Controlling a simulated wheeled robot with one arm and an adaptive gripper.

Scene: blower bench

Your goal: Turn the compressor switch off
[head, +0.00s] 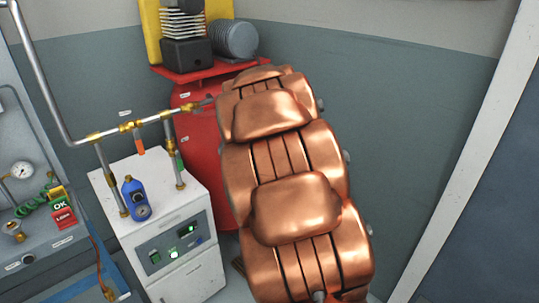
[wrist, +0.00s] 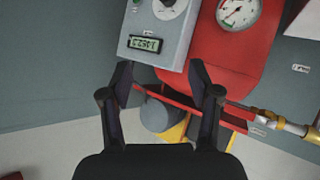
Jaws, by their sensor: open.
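The compressor is a red tank (head: 200,130) with a motor and finned pump on top, at the back in the head view. My copper-coloured arm hides much of its front. In the wrist view, a grey control box (wrist: 181,50) sits beside the red body (wrist: 237,65). It has a lit display (wrist: 145,44) and a round white dial or knob (wrist: 170,6) cut off by the top edge. I cannot tell its setting or whether it is the switch. My gripper (wrist: 160,66) is open and empty, its fingertips just below the display in the picture. The head view hides it.
A pressure gauge (wrist: 238,12) is right of the box. A brass-fitted pipe (head: 151,121) runs from the tank over a white cabinet (head: 160,205) with a green display. A blue device (head: 136,198) is on the pipework. A grey panel (head: 25,125) stands at left.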

